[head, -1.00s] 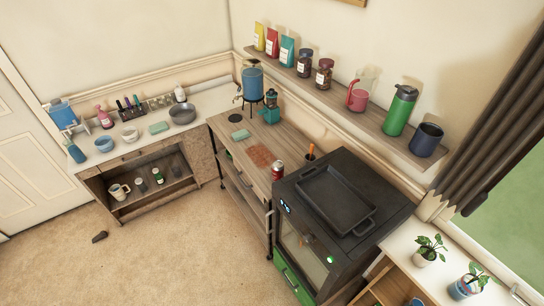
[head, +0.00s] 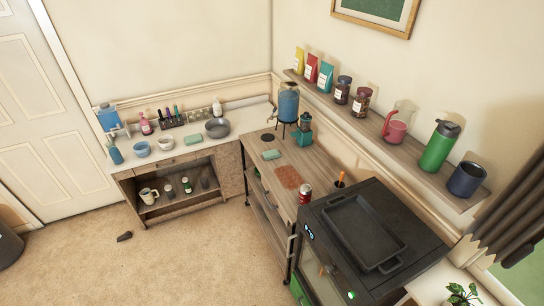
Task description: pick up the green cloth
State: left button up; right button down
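Two small green folded cloth-like items are in the head view. One green cloth (head: 271,155) lies flat on the wooden cart top, just in front of the blue dispenser. The other green item (head: 194,140) lies on the left counter, between a white bowl and a grey bowl. They are too small to tell whether both are cloth. Nothing covers either of them. Neither of my grippers is in view.
The blue dispenser (head: 288,105), a teal grinder (head: 303,130), a red can (head: 305,193) and a brown mat (head: 288,177) are on the cart. A black oven with a tray (head: 365,232) stands to the right. The carpet (head: 185,255) is mostly clear.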

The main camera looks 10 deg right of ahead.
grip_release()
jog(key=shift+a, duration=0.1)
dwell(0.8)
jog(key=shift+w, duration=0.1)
